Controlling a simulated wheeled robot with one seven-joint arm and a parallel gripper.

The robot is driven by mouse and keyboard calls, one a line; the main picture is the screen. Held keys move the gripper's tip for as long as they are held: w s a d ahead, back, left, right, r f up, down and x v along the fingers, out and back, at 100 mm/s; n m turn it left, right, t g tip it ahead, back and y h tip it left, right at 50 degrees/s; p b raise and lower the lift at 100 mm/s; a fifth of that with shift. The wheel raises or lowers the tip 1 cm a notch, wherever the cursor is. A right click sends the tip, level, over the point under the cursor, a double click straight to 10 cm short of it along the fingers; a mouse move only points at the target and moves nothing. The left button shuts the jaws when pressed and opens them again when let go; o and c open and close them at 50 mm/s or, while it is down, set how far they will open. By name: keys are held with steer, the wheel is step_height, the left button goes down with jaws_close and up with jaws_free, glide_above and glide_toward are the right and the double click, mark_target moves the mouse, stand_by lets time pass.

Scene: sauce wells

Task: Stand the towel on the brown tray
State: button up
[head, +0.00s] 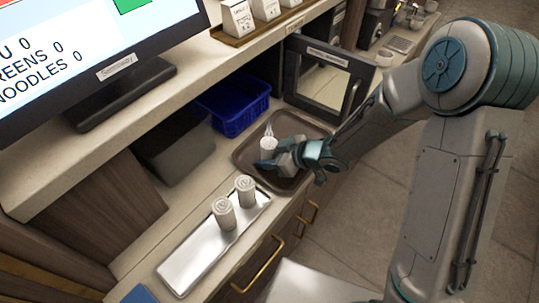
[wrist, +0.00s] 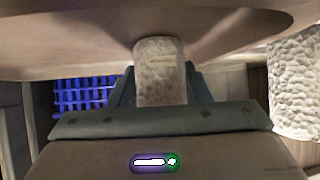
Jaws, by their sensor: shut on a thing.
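A pale rolled towel (head: 268,145) with wisps of steam above it is upright between the fingers of my gripper (head: 279,153). In the wrist view the held towel (wrist: 160,75) shows in the middle, with a small label band on it. The brown tray (head: 247,167) lies under the gripper and towel, and its brown surface (wrist: 60,40) fills the top of the wrist view. I cannot tell whether the towel's base touches the tray. Two more rolled towels, one (head: 245,190) and another (head: 223,213), stand on a silver tray (head: 190,262). One towel (wrist: 293,90) shows large at right in the wrist view.
A blue basket (head: 232,105) stands behind the brown tray, beside a dark bin (head: 172,140). An open dark-framed door (head: 328,88) is at the tray's far side. A shelf with a monitor (head: 100,45) overhangs the left. Drawers with brass handles (head: 270,262) front the counter.

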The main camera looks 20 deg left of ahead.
steer(key=o, duration=1)
